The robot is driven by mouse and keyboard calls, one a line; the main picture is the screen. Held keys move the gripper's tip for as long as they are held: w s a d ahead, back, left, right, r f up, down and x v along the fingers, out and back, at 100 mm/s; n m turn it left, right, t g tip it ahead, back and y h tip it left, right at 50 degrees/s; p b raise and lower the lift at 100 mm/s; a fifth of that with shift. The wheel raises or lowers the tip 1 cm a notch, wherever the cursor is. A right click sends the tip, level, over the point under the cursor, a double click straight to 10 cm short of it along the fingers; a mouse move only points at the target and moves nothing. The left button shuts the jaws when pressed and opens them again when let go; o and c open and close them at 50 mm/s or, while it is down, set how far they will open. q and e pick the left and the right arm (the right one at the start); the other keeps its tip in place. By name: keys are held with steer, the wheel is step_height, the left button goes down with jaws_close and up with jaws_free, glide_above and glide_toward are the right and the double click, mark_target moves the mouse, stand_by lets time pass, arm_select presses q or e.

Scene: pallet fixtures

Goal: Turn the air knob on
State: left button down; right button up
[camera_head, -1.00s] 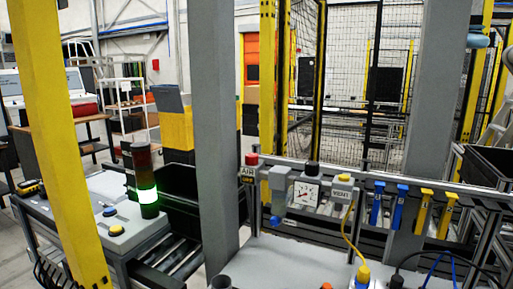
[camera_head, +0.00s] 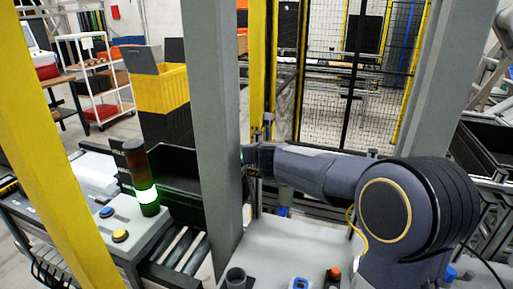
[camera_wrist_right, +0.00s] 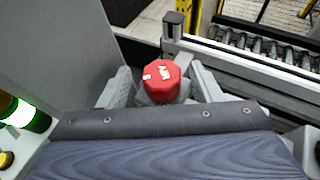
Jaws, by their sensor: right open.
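The air knob (camera_wrist_right: 163,82) is red and faceted with white lettering on top. In the right wrist view it sits between the two grey fingers of my right gripper (camera_wrist_right: 161,86), which is open around it. I cannot tell whether either finger touches it. In the head view my right gripper (camera_head: 249,159) reaches in from the right, close beside the grey post, and the knob is hidden there. The gauge and the vent valve are hidden behind my right arm. My left gripper is not in view.
A grey upright post (camera_head: 210,130) stands right beside my right gripper. A signal tower (camera_head: 141,180) with a lit green band stands at the left. A yellow post (camera_head: 50,150) crosses the left side. A grey bench top (camera_head: 290,245) lies below my arm.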

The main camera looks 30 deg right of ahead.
steer(key=shift+x, duration=0.9)
steer(key=shift+s, duration=0.1)
steer(key=shift+c, duration=0.5)
steer(key=c, duration=0.9)
